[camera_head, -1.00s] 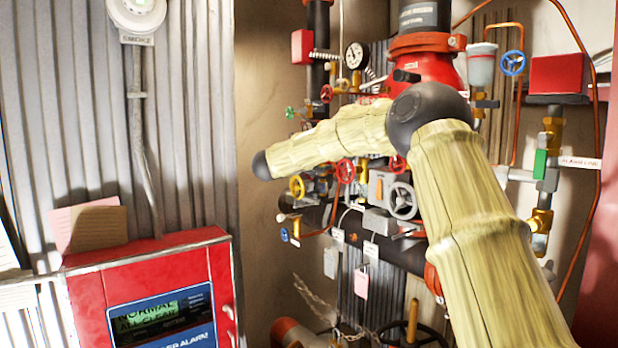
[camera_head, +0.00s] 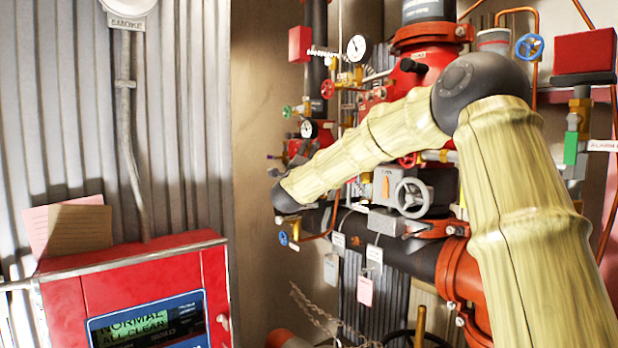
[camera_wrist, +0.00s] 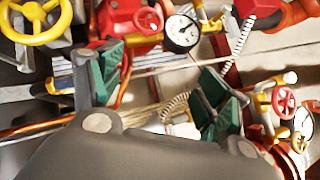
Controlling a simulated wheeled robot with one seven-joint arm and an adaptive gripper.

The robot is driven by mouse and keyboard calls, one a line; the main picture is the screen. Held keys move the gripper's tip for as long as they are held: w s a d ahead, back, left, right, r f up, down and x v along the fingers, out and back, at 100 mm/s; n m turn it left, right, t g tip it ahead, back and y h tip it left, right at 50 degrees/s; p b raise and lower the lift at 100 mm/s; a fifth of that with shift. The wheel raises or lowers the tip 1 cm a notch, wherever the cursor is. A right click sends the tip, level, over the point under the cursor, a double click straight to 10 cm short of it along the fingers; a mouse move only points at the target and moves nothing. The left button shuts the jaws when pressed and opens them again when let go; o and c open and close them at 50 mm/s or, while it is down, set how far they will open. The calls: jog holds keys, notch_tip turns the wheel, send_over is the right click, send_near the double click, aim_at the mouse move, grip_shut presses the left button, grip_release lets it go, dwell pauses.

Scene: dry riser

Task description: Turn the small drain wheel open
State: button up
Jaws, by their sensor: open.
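Several small valve wheels show, and I cannot tell which is the drain wheel. In the head view there are a blue wheel (camera_head: 283,238) low beside my arm's end, a grey wheel (camera_head: 412,197), a red wheel (camera_head: 327,88) and a green wheel (camera_head: 287,111). In the wrist view a yellow wheel (camera_wrist: 36,20) is at the upper left and a red wheel (camera_wrist: 283,100) at the right. My gripper (camera_wrist: 162,88) is open, its green-padded fingers apart, with no wheel between them. In the head view its fingers are not visible.
Pipes and gauges (camera_head: 358,48) crowd around my arm. A red alarm panel (camera_head: 150,285) stands at the lower left. Paper tags (camera_head: 365,290) hang below the grey wheel.

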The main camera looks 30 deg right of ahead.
jog(key=shift+a+f, duration=0.1)
jog(key=shift+f, duration=0.1)
notch_tip(320, 180, down, 8)
jog(key=p, duration=0.4)
jog(key=p+x, duration=0.1)
jog(key=x, duration=0.1)
jog(key=p+x, duration=0.1)
jog(key=x, duration=0.1)
jog(key=p+x, duration=0.1)
jog(key=x, duration=0.1)
jog(key=shift+r, duration=0.3)
jog(key=shift+w+d+r+p, duration=0.15)
jog(key=shift+w+d+p, duration=0.3)
jog(key=shift+w+p, duration=0.05)
jog(key=c, duration=1.1)
